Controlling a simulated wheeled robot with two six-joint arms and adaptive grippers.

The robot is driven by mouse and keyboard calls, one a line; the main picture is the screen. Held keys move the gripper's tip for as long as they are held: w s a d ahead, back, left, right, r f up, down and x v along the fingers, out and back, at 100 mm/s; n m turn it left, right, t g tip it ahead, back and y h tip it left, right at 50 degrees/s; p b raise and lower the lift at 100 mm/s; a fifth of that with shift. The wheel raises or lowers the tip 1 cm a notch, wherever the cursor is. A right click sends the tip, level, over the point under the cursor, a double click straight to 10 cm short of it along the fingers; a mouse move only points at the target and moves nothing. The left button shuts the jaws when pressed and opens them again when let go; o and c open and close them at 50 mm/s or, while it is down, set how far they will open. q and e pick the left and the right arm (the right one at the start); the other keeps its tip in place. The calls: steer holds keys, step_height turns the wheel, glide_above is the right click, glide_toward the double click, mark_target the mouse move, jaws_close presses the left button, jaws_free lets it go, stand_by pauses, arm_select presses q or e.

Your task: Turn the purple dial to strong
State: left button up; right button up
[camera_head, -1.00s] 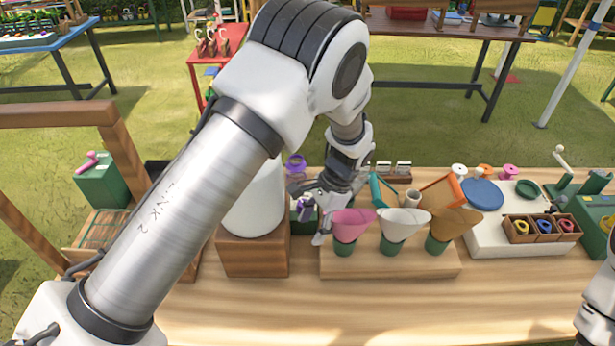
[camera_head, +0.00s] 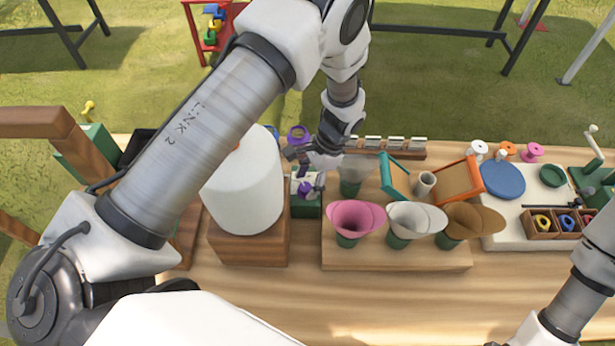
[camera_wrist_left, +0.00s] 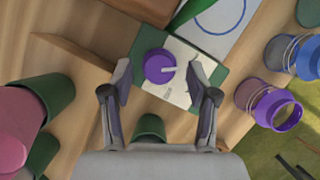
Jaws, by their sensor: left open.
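The purple dial (camera_head: 305,187) sits on a pale plate on top of a small green box (camera_head: 306,208), right of the large white cylinder. In the left wrist view the purple dial (camera_wrist_left: 158,67) is round with a pale pointer directed to the right; small markings on the plate are too blurred to read. My left gripper (camera_head: 309,170) is over the box from behind. In the left wrist view its two fingers (camera_wrist_left: 160,88) are spread, with the dial between and just beyond their tips. I cannot tell whether they touch it. My right gripper is out of view; only its arm shows at lower right.
The white cylinder (camera_head: 243,185) stands close left of the box. Pink (camera_head: 355,219), white (camera_head: 413,217) and brown (camera_head: 470,222) wrapped cones stand on a wooden riser (camera_head: 397,257) to the right. A purple-rimmed jar (camera_head: 298,135) stands behind. The table front is clear.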

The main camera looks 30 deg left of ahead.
arm_select(q)
steer(key=shift+w+a+f, duration=0.15)
steer(key=shift+f, duration=0.25)
steer(key=shift+r, duration=0.15)
steer(key=shift+s+d+r, duration=0.1)
steer(key=shift+s+d, duration=0.1)
steer(key=shift+s, duration=0.05)
steer(key=c, duration=0.4)
steer(key=shift+s, duration=0.1)
steer(key=c, duration=0.5)
jaws_close()
steer(key=n, duration=0.1)
steer(key=n+h+b, duration=0.1)
steer(key=n, duration=0.1)
steer(key=shift+a+f, duration=0.15)
steer(key=shift+f, duration=0.15)
steer(key=shift+r+n+g+h, duration=0.15)
steer(key=shift+n+g+h, duration=0.35)
steer(key=shift+n, duration=0.7)
steer(key=o, duration=0.9)
jaws_free()
steer(key=shift+w, duration=0.2)
